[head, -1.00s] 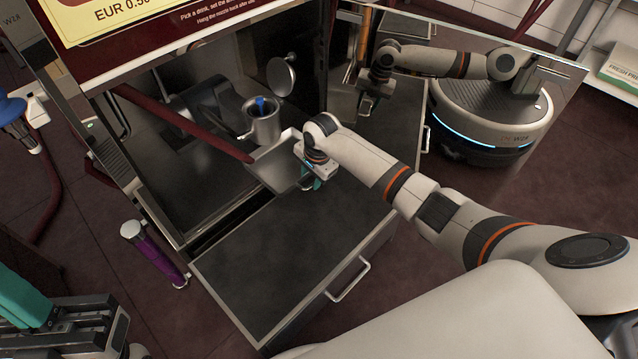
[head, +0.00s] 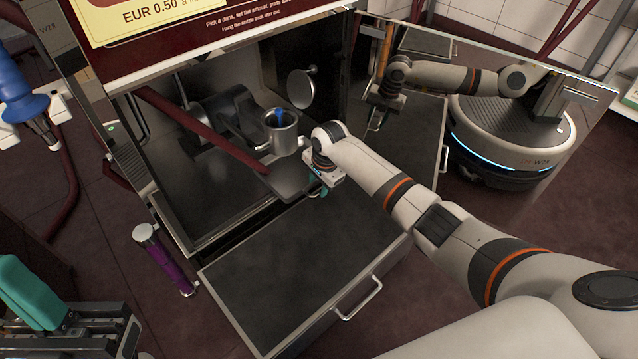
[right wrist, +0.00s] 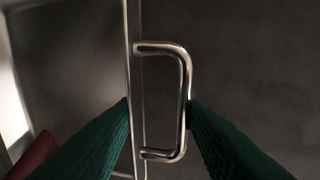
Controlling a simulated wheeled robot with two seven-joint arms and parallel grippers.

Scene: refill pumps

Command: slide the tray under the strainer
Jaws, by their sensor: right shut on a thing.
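The tray (head: 290,180) is a shallow metal piece at the mouth of the machine's bay, partly hidden behind my right gripper (head: 319,189). In the right wrist view, its bright bar handle (right wrist: 185,100) stands between the teal fingers, and my right gripper (right wrist: 160,125) is shut on it. A metal cup (head: 283,135) with something blue in it appears above and just behind the tray; it looks like the strainer. The gap between the two is hard to judge. My left gripper (head: 40,305) is at the lower left, cut off by the picture edge.
A dark drawer (head: 305,260) with a bar handle (head: 358,297) sticks out below the bay. A dark red bar (head: 205,130) crosses the bay above the tray's left side. A purple cylinder (head: 165,260) stands left of the drawer. A mirror-like panel (head: 430,60) reflects me.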

